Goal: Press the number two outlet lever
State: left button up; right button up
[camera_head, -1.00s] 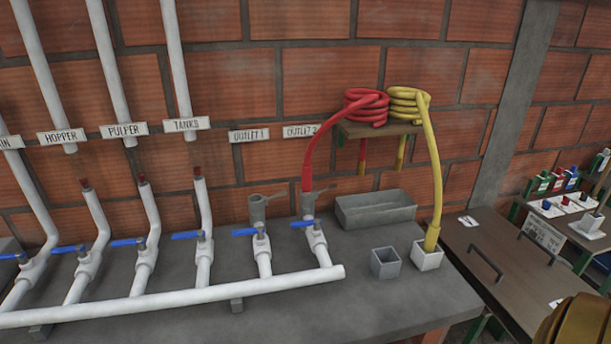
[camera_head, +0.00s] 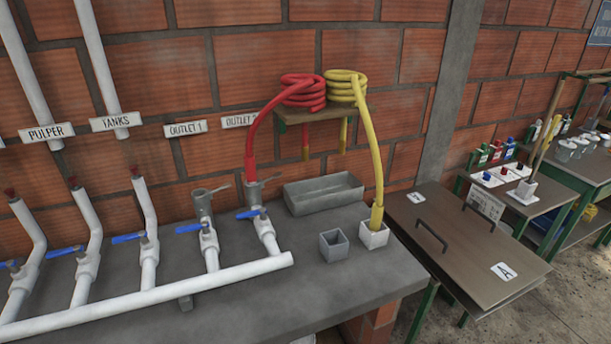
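The outlet two lever (camera_head: 249,213) is a small blue handle on the white valve of the rightmost short pipe, on the grey counter. It points left from its valve. The "OUTLET 2" sign (camera_head: 239,120) is on the brick wall above, partly covered by the red hose (camera_head: 252,140), which comes down onto the outlet two pipe top. The outlet one lever (camera_head: 188,228) is a similar blue handle just to the left, under the "OUTLET 1" sign (camera_head: 185,128). Neither of my grippers is in view.
A long white pipe (camera_head: 130,303) runs along the counter front (camera_head: 330,285). A grey trough (camera_head: 323,193), a small grey box (camera_head: 334,245) and a white box (camera_head: 373,235) holding the yellow hose (camera_head: 377,185) stand right of the lever. A brown lidded table (camera_head: 465,235) is farther right.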

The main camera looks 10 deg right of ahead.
aim_at(277, 174)
jog(key=i+l, duration=0.1)
jog(key=l, duration=0.25)
jog(key=i+l, duration=0.15)
jog(key=l, duration=0.15)
jog(key=i+l, duration=0.1)
jog(key=l, duration=0.25)
jog(key=i+l, duration=0.15)
jog(key=l, duration=0.15)
jog(key=i+l, duration=0.1)
jog(key=l, duration=0.25)
